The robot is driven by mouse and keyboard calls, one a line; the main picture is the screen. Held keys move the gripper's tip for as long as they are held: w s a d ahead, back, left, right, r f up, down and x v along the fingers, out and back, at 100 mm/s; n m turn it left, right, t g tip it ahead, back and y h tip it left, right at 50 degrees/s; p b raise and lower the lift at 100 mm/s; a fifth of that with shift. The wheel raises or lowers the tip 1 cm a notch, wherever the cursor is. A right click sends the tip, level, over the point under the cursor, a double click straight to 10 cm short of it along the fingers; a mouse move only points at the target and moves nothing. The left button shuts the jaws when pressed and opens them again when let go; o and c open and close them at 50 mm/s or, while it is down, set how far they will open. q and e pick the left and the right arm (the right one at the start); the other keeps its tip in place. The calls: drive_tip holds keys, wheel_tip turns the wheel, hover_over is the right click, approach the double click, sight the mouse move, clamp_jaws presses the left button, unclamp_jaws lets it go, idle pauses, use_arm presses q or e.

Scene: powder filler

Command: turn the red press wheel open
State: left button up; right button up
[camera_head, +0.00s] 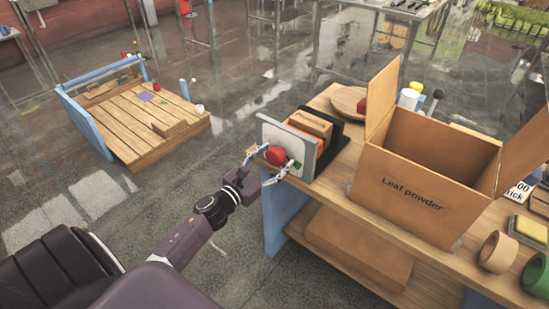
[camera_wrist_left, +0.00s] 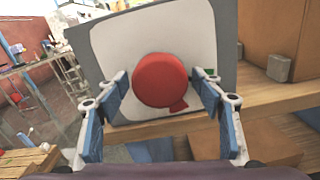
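The red press wheel (camera_head: 275,155) sits on the white face of a grey upright panel (camera_head: 299,147) at the near left end of the wooden bench. In the left wrist view the wheel (camera_wrist_left: 161,80) is a round red disc with a small red tab at its lower right. My left gripper (camera_head: 266,170) is open in front of the panel. In the left wrist view its blue-padded fingers (camera_wrist_left: 160,92) stand on either side of the wheel, with gaps between them and its rim. Whether the fingertips touch the panel I cannot tell. My right gripper is not in view.
An open cardboard box marked "Leaf powder" (camera_head: 411,194) stands on the bench right of the panel. A brown block (camera_head: 311,122) is behind the panel. Tape rolls (camera_head: 499,252) lie at the right. A low wooden platform (camera_head: 137,123) stands at left; the floor between is clear.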

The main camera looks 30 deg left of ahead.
use_arm(q)
drive_tip(key=c, duration=1)
drive_tip(key=shift+c, duration=0.2)
drive_tip(key=shift+n, duration=0.3)
drive_tip(key=n, duration=0.4)
drive_tip(key=shift+d, duration=0.1)
drive_tip(key=n, duration=0.5)
drive_tip(key=shift+d+r+n, duration=0.1)
drive_tip(key=shift+n, duration=0.3)
drive_tip(key=n+p, duration=0.2)
drive_tip(key=n, duration=0.4)
drive_tip(key=shift+r, duration=0.1)
drive_tip(key=n+p, duration=0.1)
drive_tip(key=n, duration=0.5)
drive_tip(key=shift+n+p, duration=0.3)
drive_tip(key=shift+p, duration=0.05)
